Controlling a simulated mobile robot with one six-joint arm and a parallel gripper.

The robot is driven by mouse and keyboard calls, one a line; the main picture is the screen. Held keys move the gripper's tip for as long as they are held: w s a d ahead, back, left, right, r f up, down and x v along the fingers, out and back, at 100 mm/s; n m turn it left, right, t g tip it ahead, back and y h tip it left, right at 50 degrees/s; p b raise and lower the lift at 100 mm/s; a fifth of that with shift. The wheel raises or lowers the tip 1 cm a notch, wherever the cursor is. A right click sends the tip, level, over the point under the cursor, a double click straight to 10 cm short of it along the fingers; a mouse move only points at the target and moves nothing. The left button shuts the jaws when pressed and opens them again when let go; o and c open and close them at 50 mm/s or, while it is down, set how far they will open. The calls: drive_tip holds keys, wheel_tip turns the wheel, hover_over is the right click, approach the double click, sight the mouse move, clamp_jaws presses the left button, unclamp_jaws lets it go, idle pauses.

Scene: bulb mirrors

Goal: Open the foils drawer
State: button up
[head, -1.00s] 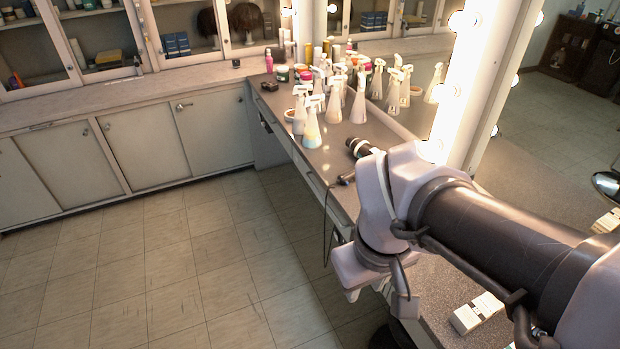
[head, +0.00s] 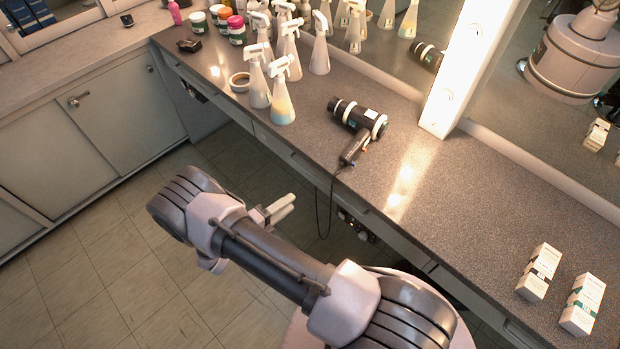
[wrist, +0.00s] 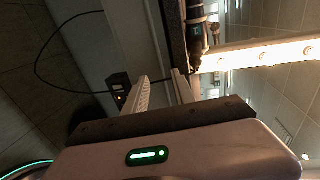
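A row of grey drawer fronts (head: 275,143) runs under the counter's front edge in the head view. I cannot read any label, so I cannot tell which is the foils drawer. No drawer is visibly pulled out. My gripper (head: 291,203) is over the floor in front of the counter, apart from the fronts. In the wrist view my gripper (wrist: 160,88) shows its two pale fingers spread with nothing between them. A pale panel at the counter's front (wrist: 92,40) lies beyond the fingers there.
A black hair dryer (head: 357,122) lies on the counter (head: 440,180), its cord hanging over the front edge near my gripper. Several spray bottles (head: 281,95) stand at the back left. Two white boxes (head: 539,272) stand at the right. The floor (head: 110,270) is clear.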

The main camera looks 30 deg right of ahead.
drive_tip(key=b+x, duration=0.2)
drive_tip(key=x, duration=1.1)
drive_tip(key=shift+w+f, duration=0.1)
clamp_jaws()
idle(0.7)
